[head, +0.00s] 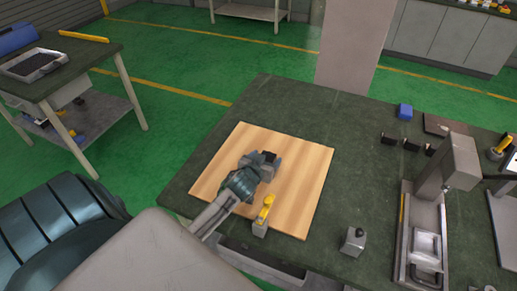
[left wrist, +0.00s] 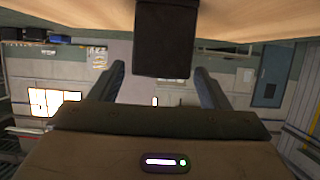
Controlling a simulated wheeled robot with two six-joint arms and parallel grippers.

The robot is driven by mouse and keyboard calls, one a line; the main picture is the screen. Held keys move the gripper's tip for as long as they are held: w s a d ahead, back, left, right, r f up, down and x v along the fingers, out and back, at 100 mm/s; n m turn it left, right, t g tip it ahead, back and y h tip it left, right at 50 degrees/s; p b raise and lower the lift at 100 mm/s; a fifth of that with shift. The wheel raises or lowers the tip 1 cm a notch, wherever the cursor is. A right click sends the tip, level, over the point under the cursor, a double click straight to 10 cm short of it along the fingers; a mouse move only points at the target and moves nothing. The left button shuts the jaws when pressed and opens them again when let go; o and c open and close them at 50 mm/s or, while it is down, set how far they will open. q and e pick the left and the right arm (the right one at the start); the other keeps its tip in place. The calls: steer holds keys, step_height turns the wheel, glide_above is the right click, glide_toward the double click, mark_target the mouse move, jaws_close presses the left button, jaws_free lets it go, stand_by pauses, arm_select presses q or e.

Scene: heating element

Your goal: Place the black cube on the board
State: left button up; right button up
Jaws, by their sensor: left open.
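The wooden board (head: 215,178) lies on the dark green table. The black cube (head: 270,156) shows at the tip of my left gripper (head: 262,163), over the middle of the board. In the left wrist view the cube (left wrist: 163,40) sits against the board (left wrist: 60,18), which fills the top of that picture. My left gripper (left wrist: 160,75) is open, with one finger on each side of the cube and visible gaps between. The fingers appear not to touch it. My left arm hides part of the board. My right gripper is not in view.
A yellow-handled piece (head: 265,212) stands at the board's near edge. A grey block with a black knob (head: 354,241) is right of it. A grey press-like machine (head: 440,200), small black pieces (head: 410,145) and a blue block (head: 405,111) stand on the right. The table's far left is clear.

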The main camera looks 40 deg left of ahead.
arm_select(q)
steer(key=b+v, duration=0.2)
steer(key=v, duration=0.8)
steer(key=shift+s, duration=0.3)
steer(key=shift+d, duration=0.1)
stand_by(0.6)
